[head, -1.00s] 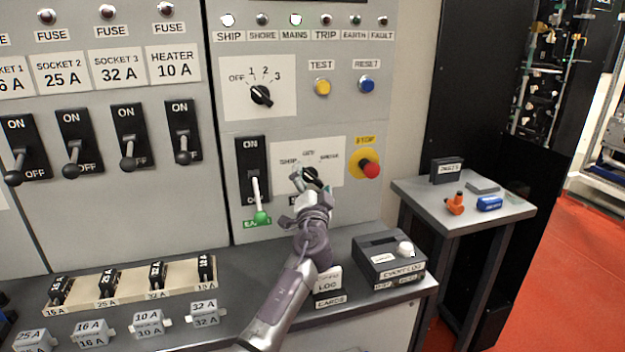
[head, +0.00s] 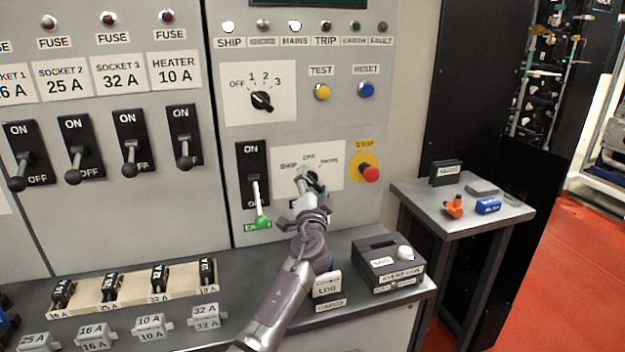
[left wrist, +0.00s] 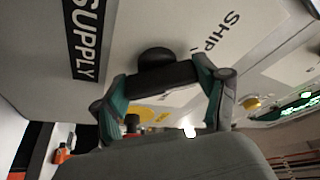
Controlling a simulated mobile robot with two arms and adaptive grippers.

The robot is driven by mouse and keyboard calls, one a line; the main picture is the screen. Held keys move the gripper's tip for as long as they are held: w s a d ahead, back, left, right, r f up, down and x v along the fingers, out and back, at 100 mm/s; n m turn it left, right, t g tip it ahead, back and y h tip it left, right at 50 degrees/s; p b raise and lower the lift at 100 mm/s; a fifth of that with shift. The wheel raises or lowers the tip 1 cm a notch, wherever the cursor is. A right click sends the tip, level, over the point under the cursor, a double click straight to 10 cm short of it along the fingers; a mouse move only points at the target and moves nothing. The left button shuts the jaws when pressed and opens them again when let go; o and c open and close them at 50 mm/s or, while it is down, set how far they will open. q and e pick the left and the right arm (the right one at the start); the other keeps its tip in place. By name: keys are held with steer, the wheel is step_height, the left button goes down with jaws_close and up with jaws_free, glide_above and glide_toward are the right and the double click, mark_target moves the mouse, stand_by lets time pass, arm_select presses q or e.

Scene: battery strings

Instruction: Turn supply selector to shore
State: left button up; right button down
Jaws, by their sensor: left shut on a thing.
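The supply selector (head: 316,182) is a black knob on a white plate low on the grey panel. The plate's labels read SHIP at left, OFF at the top, and a blurred word at right. My left gripper (head: 310,188) is at the knob, its wrist covering the plate's lower part. In the left wrist view, the teal fingers of the left gripper (left wrist: 163,92) are shut on the selector's black bar (left wrist: 165,76), with the SUPPLY and SHIP lettering beside it. The knob's pointing direction is hard to tell. My right gripper is not in view.
A lever switch (head: 258,200) with a green tip is close left of the gripper. A red stop button (head: 371,174) is to the right. Below, a dark box (head: 388,262) stands on the ledge. The SHIP lamp (head: 228,27) and MAINS lamp (head: 295,26) look bright.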

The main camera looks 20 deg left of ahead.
arm_select(q)
steer(key=m+g+p, duration=0.1)
steer(key=m+p, duration=0.3)
steer(key=p, duration=0.3)
steer(key=m+g+h+p, duration=0.1)
steer(key=m+g+p, duration=0.1)
steer(key=m+p, duration=0.3)
steer(key=m+g+h+p, duration=0.1)
steer(key=m+p, duration=0.3)
steer(key=p, duration=0.6)
steer(key=shift+r+m, duration=0.25)
steer(key=shift+m, duration=0.05)
steer(key=shift+f+m+g+p, duration=0.15)
steer(key=shift+m+g+p, duration=0.5)
steer(key=shift+p, duration=0.3)
steer(key=shift+f+m+g+y+p, duration=0.1)
steer(key=shift+m+g+y+p, duration=0.2)
steer(key=shift+m+p, duration=0.2)
steer(key=shift+f, duration=0.1)
steer(key=shift+s, duration=0.1)
steer(key=o, duration=1.2)
steer(key=shift+c, duration=0.2)
steer(key=v, duration=1.2)
